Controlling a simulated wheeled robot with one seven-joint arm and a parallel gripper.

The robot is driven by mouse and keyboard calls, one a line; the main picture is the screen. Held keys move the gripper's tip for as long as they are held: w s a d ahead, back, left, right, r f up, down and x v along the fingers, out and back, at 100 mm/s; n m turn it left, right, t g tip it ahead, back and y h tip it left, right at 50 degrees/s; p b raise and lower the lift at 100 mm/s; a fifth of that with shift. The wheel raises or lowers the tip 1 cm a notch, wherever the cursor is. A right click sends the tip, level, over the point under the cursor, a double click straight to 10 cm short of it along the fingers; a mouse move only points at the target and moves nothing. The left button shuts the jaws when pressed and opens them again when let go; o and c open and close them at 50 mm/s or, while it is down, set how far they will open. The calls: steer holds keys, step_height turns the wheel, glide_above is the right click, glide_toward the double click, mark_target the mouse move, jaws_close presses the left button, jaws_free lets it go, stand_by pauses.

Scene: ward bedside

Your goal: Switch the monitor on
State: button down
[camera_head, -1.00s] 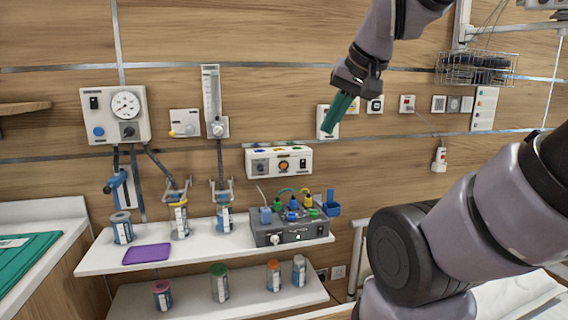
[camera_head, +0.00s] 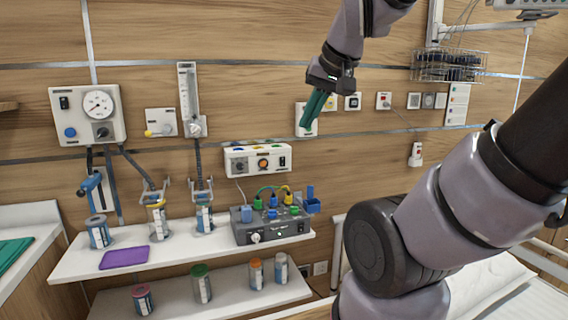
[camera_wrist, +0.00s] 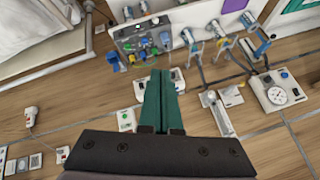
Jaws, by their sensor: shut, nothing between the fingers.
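My gripper (camera_head: 312,108) has green fingers pressed together with nothing between them. It points down in front of the wood wall, above and right of the shelf, and also shows in the wrist view (camera_wrist: 160,82). A grey box (camera_head: 270,234) with a front knob, a small green-lit spot and coloured plugs with cables stands on the upper shelf; the wrist view shows it too (camera_wrist: 126,42). At the top right edge, the underside of a pale device (camera_head: 524,4) shows; the rest is cut off. I cannot tell which of these is the monitor.
The upper shelf (camera_head: 75,266) holds several jars and a purple pad (camera_head: 124,257). A wire basket (camera_head: 450,66) hangs at right. A bed (camera_head: 495,292) is at lower right.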

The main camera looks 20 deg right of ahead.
steer(key=w+d+f+n+h, duration=0.1)
steer(key=w+d+f+n, duration=0.2)
steer(key=w, duration=0.4)
steer(key=w+d+n+t+h, duration=0.1)
steer(key=w+d+n, duration=0.25)
steer(key=w, duration=0.35)
steer(key=w+d+f+n+h, duration=0.2)
steer(key=w+d+n, duration=0.15)
steer(key=w, duration=0.35)
steer(key=w+f+n+t+y, duration=0.1)
steer(key=w+f+n+y, duration=0.1)
steer(key=w+f+n, duration=0.9)
steer(key=shift+w+d+f+n, duration=0.15)
steer(key=shift+w+d+n, duration=0.15)
steer(key=shift+w, duration=0.5)
steer(key=shift+f, duration=0.1)
glide_toward(283, 165)
step_height(283, 165, down, 3)
steer(key=w, duration=0.1)
steer(key=w+f, duration=0.1)
steer(key=w, duration=0.1)
steer(key=shift+w+d+f, duration=0.1)
steer(key=shift+w+d, duration=0.05)
steer(key=shift+w, duration=0.5)
